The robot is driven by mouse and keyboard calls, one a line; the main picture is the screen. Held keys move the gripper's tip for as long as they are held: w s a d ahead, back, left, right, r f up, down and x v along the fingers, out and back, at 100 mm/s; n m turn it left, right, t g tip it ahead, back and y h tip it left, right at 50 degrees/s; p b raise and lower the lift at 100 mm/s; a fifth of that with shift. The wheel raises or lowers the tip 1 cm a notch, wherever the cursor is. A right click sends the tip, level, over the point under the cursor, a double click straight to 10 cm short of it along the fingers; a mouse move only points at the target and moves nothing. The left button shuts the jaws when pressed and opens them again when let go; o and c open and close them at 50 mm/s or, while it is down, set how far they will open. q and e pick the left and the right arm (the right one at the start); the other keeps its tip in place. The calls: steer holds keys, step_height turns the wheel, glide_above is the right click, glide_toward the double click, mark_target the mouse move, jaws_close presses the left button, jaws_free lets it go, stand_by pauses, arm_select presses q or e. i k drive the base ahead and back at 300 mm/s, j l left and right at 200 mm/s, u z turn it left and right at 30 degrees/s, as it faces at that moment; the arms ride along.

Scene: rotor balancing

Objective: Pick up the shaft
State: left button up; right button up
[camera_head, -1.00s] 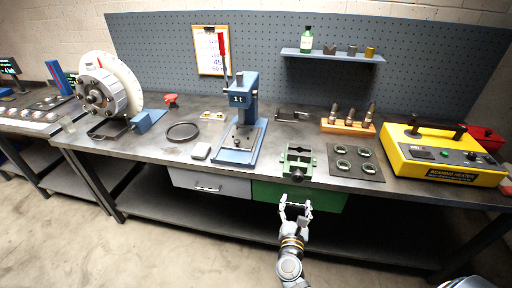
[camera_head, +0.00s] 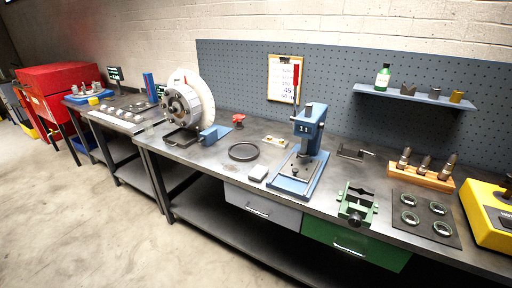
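No single part stands out clearly as the shaft. Three upright metal pieces (camera_head: 424,165) with dark tips stand in a wooden block (camera_head: 431,180) at the right of the bench. A large white and grey rotor-like disc unit (camera_head: 190,103) stands at the bench's left end; any shaft through it is too small to make out. A green vise (camera_head: 357,204) near the front edge looks empty. A blue press (camera_head: 308,135) with a red-handled lever stands mid-bench. Neither of my grippers is in view.
A dark mat (camera_head: 424,227) with several rings lies right of the vise, beside a yellow heater (camera_head: 489,218). A second bench and a red cabinet (camera_head: 60,85) stand left. Floor in front is open.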

mark_target(448, 166)
steer(key=z, duration=1.6)
